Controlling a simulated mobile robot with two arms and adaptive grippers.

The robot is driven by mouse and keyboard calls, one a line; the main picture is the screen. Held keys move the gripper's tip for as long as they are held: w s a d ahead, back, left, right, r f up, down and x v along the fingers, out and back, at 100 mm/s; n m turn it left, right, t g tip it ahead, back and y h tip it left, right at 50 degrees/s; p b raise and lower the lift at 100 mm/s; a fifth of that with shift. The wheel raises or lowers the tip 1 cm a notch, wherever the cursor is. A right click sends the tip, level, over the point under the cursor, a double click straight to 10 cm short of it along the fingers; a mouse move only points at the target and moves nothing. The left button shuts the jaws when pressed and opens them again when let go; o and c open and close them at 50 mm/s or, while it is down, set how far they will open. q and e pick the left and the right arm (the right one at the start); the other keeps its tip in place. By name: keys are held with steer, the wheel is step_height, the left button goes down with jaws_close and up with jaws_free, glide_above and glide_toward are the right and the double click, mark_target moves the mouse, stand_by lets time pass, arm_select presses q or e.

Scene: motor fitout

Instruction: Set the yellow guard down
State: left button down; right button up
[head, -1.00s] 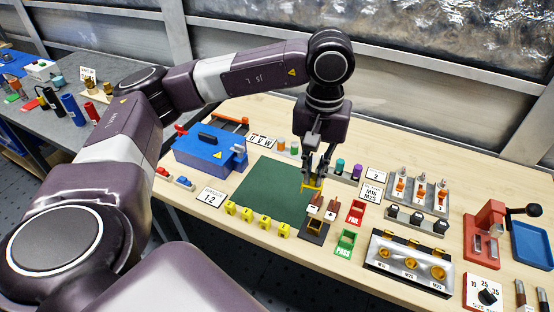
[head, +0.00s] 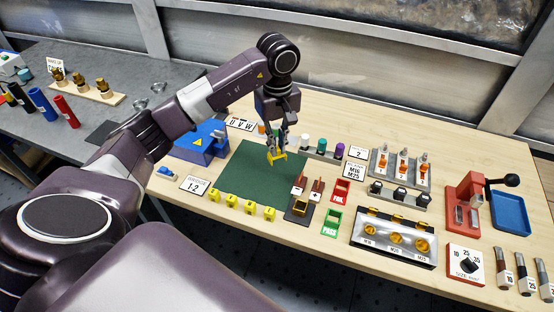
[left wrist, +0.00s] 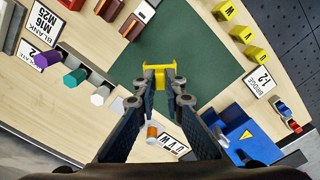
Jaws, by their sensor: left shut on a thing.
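The yellow guard (head: 277,157) is a small bracket-like piece held between the fingertips of my left gripper (head: 275,143). In the left wrist view the guard (left wrist: 160,68) sits at the tips of the shut left gripper (left wrist: 160,84). It is over the upper right part of the green mat (head: 250,192). Whether it touches the mat cannot be told. The mat also shows behind it in the left wrist view (left wrist: 190,50). My right gripper is not in view.
Several yellow lettered blocks (head: 232,202) line the mat's front edge. A blue motor box (head: 200,145) stands left of it. A rack with coloured cylinders (head: 322,146) is behind right. The mat's middle is clear.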

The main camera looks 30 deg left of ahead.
arm_select(q)
step_height(320, 180, down, 3)
steer(key=shift+r, duration=0.1)
step_height(320, 180, down, 4)
steer(key=shift+p, duration=0.75)
steer(key=shift+f, duration=0.25)
steer(key=c, duration=2)
jaws_free()
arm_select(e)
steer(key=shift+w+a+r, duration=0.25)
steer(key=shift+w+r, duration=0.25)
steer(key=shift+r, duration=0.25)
